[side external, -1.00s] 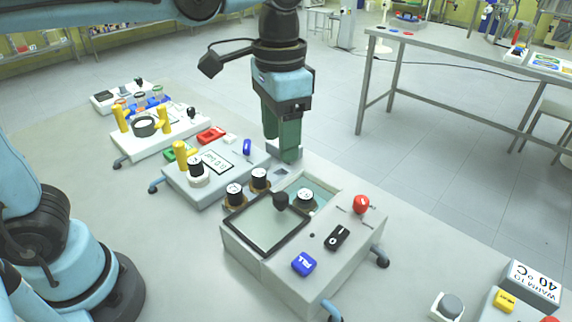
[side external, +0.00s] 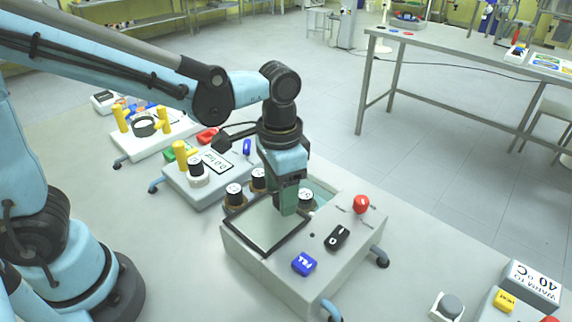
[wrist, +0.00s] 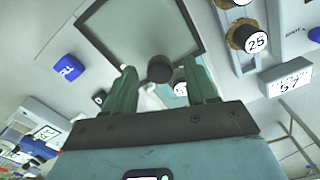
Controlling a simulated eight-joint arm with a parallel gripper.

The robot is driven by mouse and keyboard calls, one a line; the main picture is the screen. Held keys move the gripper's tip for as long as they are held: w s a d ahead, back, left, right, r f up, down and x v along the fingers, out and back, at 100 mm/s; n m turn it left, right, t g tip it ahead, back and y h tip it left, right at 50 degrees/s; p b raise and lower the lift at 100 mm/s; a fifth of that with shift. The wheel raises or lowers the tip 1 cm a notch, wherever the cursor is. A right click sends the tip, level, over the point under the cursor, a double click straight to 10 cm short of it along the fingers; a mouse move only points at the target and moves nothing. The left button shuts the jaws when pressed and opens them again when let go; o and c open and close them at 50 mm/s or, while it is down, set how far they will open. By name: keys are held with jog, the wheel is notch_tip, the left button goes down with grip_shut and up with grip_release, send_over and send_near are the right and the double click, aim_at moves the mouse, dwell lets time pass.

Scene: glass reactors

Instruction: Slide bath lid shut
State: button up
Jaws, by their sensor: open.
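The bath lid (side external: 265,228) is a glass panel in a dark frame on the grey bath unit (side external: 262,270). It lies over the front-left part, and an open strip of bath (side external: 322,192) shows behind it. The lid fills the top of the wrist view (wrist: 138,32). Its round black knob (wrist: 160,68) shows between my fingers there; in the side view my gripper hides it. My gripper (side external: 288,212) points down at the lid's rear edge. Its green fingers are apart on either side of the knob, with gaps visible in the wrist view.
A black-capped bottle (side external: 305,198) stands in the open strip close to my gripper. Two more (side external: 234,195) (side external: 258,179) stand at the left side. A red knob (side external: 361,204), a black switch (side external: 337,237) and a blue button (side external: 304,264) sit on the unit.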

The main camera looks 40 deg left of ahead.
jog(key=shift+f, duration=0.1)
jog(key=shift+c, duration=0.3)
grip_shut()
jog(key=w, duration=1.1)
jog(key=shift+o, duration=0.3)
grip_release()
notch_tip(320, 180, up, 12)
dwell(0.5)
